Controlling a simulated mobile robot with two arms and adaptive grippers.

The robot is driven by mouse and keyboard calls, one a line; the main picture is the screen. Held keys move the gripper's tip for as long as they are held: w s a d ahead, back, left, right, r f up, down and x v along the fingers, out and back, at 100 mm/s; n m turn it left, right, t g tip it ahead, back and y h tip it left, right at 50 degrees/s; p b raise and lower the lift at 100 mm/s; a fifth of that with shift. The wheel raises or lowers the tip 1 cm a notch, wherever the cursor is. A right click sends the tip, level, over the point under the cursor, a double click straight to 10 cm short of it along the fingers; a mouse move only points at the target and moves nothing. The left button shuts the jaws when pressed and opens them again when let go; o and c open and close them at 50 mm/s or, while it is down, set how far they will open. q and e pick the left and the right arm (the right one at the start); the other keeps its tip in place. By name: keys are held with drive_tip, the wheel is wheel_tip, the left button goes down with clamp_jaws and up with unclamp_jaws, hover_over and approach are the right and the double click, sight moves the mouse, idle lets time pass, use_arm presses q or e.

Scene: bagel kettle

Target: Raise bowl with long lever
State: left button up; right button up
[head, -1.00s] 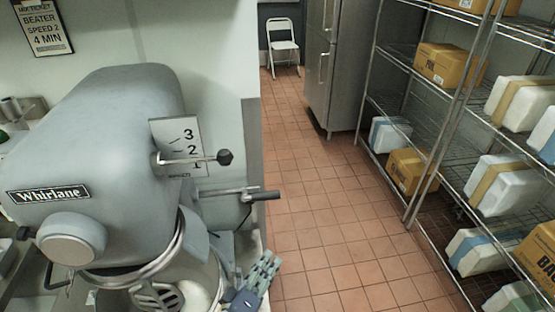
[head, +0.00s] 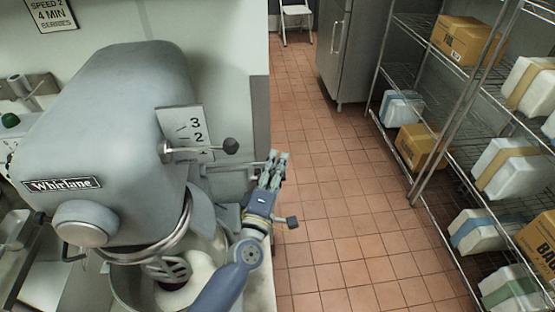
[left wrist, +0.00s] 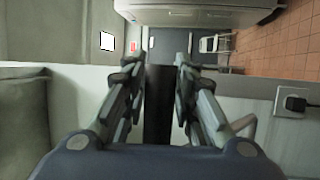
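The grey mixer (head: 110,120) stands at the left in the head view. Its metal bowl (head: 124,292) sits under the head and guard, with pale contents and partly hidden by my left arm. The long lever (head: 236,169) sticks out to the right from the mixer's side; its dark end is hidden behind my left gripper (head: 275,160). In the left wrist view the lever's dark handle (left wrist: 158,110) lies between the two fingers of the left gripper (left wrist: 158,65). The fingers are apart, with gaps visible beside the handle. My right gripper is in no view.
A shorter lever with a round knob (head: 231,146) and a numbered plate (head: 186,132) sit just above the long lever. A wall edge (head: 260,110) is close behind. Tiled floor (head: 340,220) is open to the right, before a wire shelf (head: 447,130) with boxes.

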use_arm(q)
drive_tip(key=shift+w+r, duration=0.1)
drive_tip(key=shift+w, duration=0.25)
drive_tip(key=shift+c, duration=0.2)
clamp_jaws()
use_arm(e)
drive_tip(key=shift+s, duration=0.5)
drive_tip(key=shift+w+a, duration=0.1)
